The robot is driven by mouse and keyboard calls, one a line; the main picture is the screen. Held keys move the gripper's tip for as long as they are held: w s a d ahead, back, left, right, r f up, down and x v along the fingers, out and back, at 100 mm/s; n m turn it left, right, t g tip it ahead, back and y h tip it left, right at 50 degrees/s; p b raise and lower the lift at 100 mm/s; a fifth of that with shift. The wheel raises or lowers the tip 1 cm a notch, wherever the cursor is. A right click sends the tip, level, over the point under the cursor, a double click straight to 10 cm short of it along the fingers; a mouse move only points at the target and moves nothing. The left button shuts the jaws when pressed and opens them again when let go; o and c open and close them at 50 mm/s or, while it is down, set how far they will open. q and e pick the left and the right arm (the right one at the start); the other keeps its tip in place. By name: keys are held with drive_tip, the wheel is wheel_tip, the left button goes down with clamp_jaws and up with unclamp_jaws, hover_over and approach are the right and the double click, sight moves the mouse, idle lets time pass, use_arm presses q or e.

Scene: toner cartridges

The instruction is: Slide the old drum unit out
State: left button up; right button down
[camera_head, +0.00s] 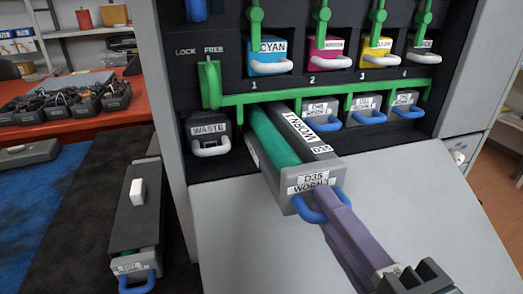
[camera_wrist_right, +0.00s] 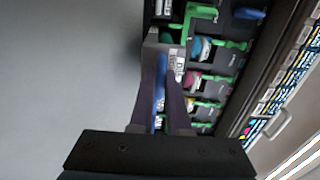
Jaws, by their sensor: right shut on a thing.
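The old drum unit (camera_head: 297,155), labelled D35 WORN 1 with a green drum along its side, sticks well out of slot 1 of the printer (camera_head: 173,120). Its rear end is still inside the slot. My right gripper (camera_head: 325,207) is shut on the blue loop handle (camera_head: 312,210) at the drum's front. In the right wrist view the fingers (camera_wrist_right: 163,95) stand on both sides of the blue handle (camera_wrist_right: 159,85). The green lock bar (camera_head: 330,88) runs above the drum slots. Another drum unit with a blue handle (camera_head: 135,215) lies on the dark mat at left. My left gripper is not in view.
Drum units (camera_head: 320,112) with blue handles sit in slots 2 to 4, under the colour toners (camera_head: 268,57). A waste box (camera_head: 209,138) is left of slot 1. The grey open door (camera_head: 430,210) slopes below. A red table (camera_head: 80,125) with black bins stands at left.

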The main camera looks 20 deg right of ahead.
drive_tip(key=shift+s+d, duration=0.1)
drive_tip(key=shift+s, duration=1.85)
drive_tip(key=c, duration=0.8)
unclamp_jaws()
drive_tip(key=shift+o, duration=0.7)
drive_tip(key=shift+f, duration=0.1)
drive_tip(key=shift+o, duration=1.3)
